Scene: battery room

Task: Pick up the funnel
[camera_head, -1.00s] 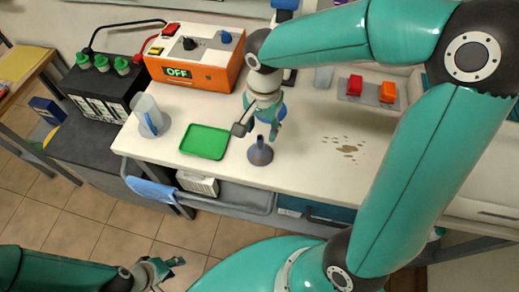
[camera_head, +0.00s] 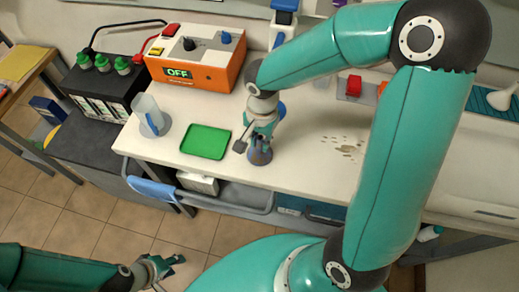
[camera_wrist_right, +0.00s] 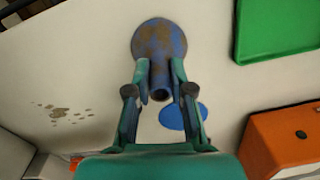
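The funnel (camera_head: 260,155) is dark grey-blue with brownish patches. It stands wide end down on the white bench, right of the green tray (camera_head: 205,142). My right gripper (camera_head: 257,138) is down at the funnel from above. In the right wrist view the funnel (camera_wrist_right: 160,40) has its spout between the two fingertips of that gripper (camera_wrist_right: 161,78). The fingers are apart, one on each side of the spout, and do not look closed on it. My left gripper (camera_head: 172,270) is low at the left, away from the bench, with its fingers apart and empty.
A blue round object (camera_wrist_right: 184,116) lies close by the funnel. A clear jug with a blue handle (camera_head: 150,115) stands left of the tray. The orange unit reading OFF (camera_head: 195,60) is behind the tray.

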